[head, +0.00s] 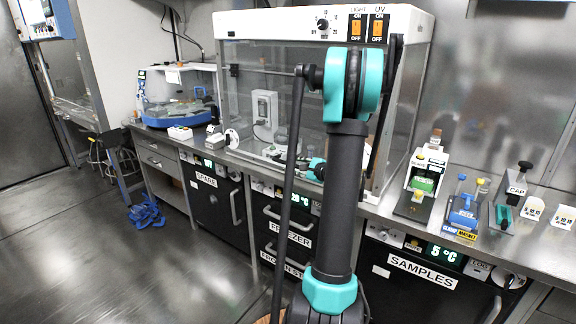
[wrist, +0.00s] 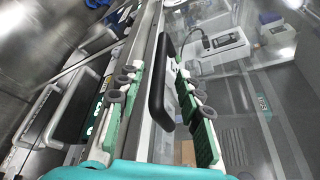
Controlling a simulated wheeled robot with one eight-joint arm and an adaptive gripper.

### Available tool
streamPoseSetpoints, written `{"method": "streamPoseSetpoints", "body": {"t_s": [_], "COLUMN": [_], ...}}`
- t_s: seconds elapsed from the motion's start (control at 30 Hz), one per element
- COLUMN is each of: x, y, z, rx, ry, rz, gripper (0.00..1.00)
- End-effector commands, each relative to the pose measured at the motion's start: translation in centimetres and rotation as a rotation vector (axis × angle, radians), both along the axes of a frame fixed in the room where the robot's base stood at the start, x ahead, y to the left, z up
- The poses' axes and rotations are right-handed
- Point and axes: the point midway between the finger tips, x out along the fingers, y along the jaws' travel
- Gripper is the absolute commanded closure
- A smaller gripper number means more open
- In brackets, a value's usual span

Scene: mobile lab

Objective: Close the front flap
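The white cabinet (head: 270,24) stands on the steel bench in the head view, with clear panes showing its inside. I take its clear front pane (head: 262,75) to be the flap; how far it stands open cannot be told. In the wrist view a black bar handle (wrist: 158,80) runs along a white frame edge beside clear glazing (wrist: 245,95). My gripper (wrist: 156,72) has its two green-padded fingers apart, one on each side of the handle, with gaps visible. In the head view my gripper (head: 315,168) is mostly hidden behind my arm, low at the cabinet's front.
Below the bench are dark doors with handles, including a samples door (head: 425,272). Right of the cabinet stand a green-and-white device (head: 422,182), a blue clamp stand (head: 464,210) and a cap stand (head: 510,195). A blue machine (head: 178,95) stands left. Floor at left is mostly clear.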

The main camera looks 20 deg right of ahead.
Motion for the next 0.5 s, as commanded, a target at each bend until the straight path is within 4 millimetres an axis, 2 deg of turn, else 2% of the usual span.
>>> {"method": "streamPoseSetpoints", "body": {"t_s": [0.03,0.2,0.5], "x": [1.0,3.4,5.1], "y": [0.4,1.2,1.7], "z": [-0.3,-0.9,-1.4], "rx": [0.0,0.0,0.0], "ry": [-0.001,-0.001,0.0], "rz": [0.002,0.002,0.0], "gripper": [0.64,0.64,0.64]}}
